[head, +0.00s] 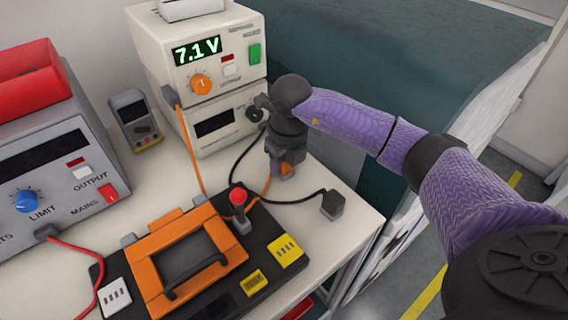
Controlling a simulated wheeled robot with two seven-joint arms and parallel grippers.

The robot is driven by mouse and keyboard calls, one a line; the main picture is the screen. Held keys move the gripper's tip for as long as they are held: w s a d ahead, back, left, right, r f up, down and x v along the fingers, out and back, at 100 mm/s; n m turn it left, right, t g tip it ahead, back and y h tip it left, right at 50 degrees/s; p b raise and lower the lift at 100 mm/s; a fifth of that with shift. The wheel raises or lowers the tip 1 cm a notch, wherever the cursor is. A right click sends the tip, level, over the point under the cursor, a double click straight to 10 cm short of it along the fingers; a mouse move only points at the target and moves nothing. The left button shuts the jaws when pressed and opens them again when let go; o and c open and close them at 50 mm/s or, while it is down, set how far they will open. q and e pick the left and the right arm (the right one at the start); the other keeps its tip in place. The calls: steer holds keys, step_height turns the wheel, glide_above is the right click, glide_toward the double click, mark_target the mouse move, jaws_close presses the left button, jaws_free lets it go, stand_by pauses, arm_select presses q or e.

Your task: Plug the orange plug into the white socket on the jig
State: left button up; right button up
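My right gripper (283,170) points down over the back right of the bench. Its fingers are shut on the orange plug (286,168), which is mostly hidden by them. An orange cable runs from the plug past the jig to the supply with the orange knob. The black jig (218,293) lies at the front of the bench. The white socket (115,297), with dark slots, is at the jig's front left corner, well away from the plug. A yellow socket (286,250) is at its right. My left gripper is out of view.
An orange frame with a black handle (197,276) and a red-knobbed post (239,203) stand on the jig. A black plug (333,204) lies near the right edge. Supplies (213,60) and a meter (134,118) stand behind; a red cable (96,262) loops at left.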

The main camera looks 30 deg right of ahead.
jaws_close()
step_height(320, 180, up, 10)
steer(key=p, duration=0.2)
steer(key=shift+f+p, duration=0.2)
steer(key=shift+p, duration=0.15)
steer(key=shift+r, duration=0.2)
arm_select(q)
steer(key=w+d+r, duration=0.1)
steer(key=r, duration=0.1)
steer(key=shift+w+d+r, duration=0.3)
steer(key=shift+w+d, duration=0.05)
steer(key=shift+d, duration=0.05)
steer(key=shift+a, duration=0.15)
